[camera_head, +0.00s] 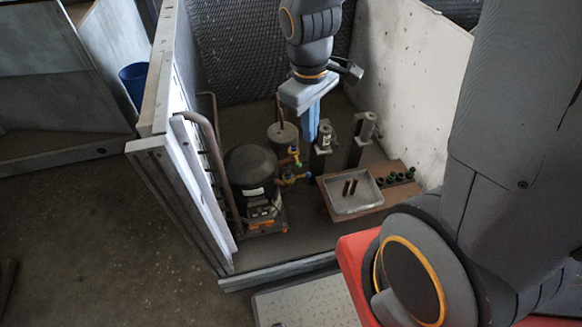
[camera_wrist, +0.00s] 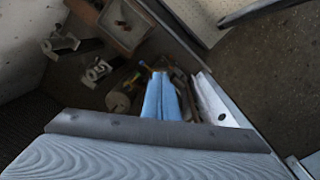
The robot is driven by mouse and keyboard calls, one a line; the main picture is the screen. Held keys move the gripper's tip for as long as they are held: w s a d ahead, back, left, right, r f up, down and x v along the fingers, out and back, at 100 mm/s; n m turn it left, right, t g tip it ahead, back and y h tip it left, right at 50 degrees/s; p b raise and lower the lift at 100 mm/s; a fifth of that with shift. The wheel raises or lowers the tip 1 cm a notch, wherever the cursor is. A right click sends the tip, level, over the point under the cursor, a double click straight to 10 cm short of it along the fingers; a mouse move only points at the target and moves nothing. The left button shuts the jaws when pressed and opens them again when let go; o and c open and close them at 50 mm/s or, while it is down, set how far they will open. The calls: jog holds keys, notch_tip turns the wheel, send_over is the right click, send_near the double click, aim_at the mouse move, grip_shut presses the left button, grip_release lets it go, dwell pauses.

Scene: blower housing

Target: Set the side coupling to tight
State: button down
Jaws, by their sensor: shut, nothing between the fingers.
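My gripper (camera_head: 309,138) points down inside the open housing, its blue fingers shut and empty. The fingers (camera_wrist: 160,97) also show closed together in the wrist view. They hang above or behind the fittings beside the black compressor (camera_head: 251,168); contact cannot be told. Two yellow-and-blue fittings, an upper one (camera_head: 293,155) and a lower one (camera_head: 291,178), sit on the compressor's right. Two grey stands with cylindrical heads, a nearer one (camera_head: 324,140) and a farther one (camera_head: 364,130), stand to their right. Which part is the side coupling, and its setting, I cannot tell.
A metal tray (camera_head: 341,207) with small brown pieces lies on a wooden board (camera_head: 399,190) with several dark green-topped pieces. A grey canister (camera_head: 283,138) and a pipe (camera_head: 212,140) stand near the compressor. Housing walls (camera_head: 415,70) enclose the sides. A blue bin (camera_head: 134,80) stands outside, left.

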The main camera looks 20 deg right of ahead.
aim_at(297, 161)
jog(key=w+a+f+n+h+b, duration=0.1)
jog(key=w+a+f+n+b, duration=0.2)
jog(key=w+f+n, duration=0.3)
jog(key=w+a+f+n+b, duration=0.4)
jog(key=w+f+n+b, duration=0.2)
jog(key=f, duration=0.4)
jog(key=shift+f+n+h, duration=0.3)
jog(key=shift+n+h, duration=0.1)
jog(key=shift+n, duration=0.5)
jog(key=b+x, duration=0.2)
jog(key=x, duration=0.7)
jog(key=shift+w+d+f, duration=0.1)
jog(key=shift+f, duration=0.15)
jog(key=shift+w+d+f, duration=0.15)
jog(key=shift+d+f, duration=0.05)
jog(key=shift+d, duration=0.45)
jog(key=shift+w+d+f, duration=0.1)
jog(key=shift+d+f, duration=0.1)
jog(key=shift+d, duration=0.5)
jog(key=shift+w+d+f, duration=0.15)
jog(key=shift+d+f, duration=0.05)
jog(key=shift+d, duration=0.45)
jog(key=shift+p, duration=0.3)
